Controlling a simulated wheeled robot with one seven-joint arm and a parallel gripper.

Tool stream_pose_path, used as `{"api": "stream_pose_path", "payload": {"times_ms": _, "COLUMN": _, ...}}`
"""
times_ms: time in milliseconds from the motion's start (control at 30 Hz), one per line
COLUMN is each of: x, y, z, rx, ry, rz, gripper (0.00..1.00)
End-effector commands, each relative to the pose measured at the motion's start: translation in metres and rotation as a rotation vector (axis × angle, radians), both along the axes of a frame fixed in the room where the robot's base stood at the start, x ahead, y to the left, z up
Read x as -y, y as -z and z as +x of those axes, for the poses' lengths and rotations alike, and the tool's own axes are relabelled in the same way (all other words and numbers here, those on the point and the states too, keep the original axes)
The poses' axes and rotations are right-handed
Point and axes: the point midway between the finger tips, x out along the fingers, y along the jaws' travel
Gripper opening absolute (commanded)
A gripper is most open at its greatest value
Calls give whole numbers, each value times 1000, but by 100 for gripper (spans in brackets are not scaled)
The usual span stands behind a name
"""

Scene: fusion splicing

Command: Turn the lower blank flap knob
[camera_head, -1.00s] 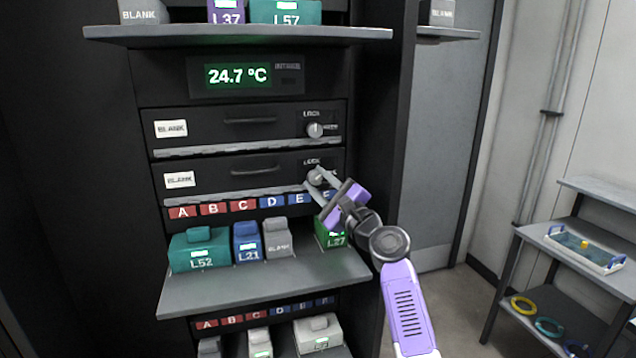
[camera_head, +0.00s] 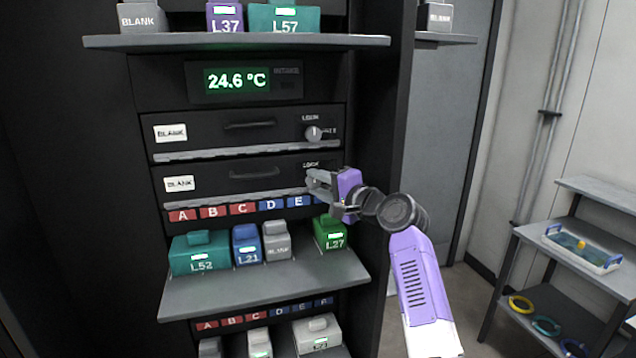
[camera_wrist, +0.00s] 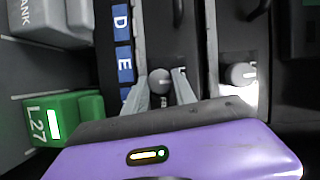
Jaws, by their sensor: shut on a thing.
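The lower blank flap (camera_head: 225,176) is a dark panel with a white BLANK label, a bar handle and a LOCK mark at its right end. Its grey round knob (camera_wrist: 160,80) sits between my two grey fingers in the wrist view. In the head view my fingers hide most of this knob. My gripper (camera_head: 313,182), with its purple body, reaches in from the right and is shut on the knob. It also shows in the wrist view (camera_wrist: 162,88). The knob's exact turn angle is hard to tell.
The upper blank flap (camera_head: 215,134) has its own knob (camera_head: 314,133) just above; it shows in the wrist view (camera_wrist: 240,75). Below, a shelf (camera_head: 265,283) holds boxes, with green L27 (camera_head: 329,234) close under my gripper. Another shelf (camera_head: 240,41) juts out above.

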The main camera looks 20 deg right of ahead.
Motion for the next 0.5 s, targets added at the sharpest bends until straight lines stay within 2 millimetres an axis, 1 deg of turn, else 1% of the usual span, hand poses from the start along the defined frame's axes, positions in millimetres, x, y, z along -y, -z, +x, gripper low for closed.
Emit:
{"api": "stream_pose_path", "payload": {"times_ms": 200, "x": -2, "y": 1, "z": 0, "rx": -3, "ry": -4, "rz": -64, "gripper": 0}}
{"api": "stream_pose_path", "payload": {"times_ms": 500, "x": -2, "y": 1, "z": 0, "rx": -3, "ry": -4, "rz": -85, "gripper": 0}}
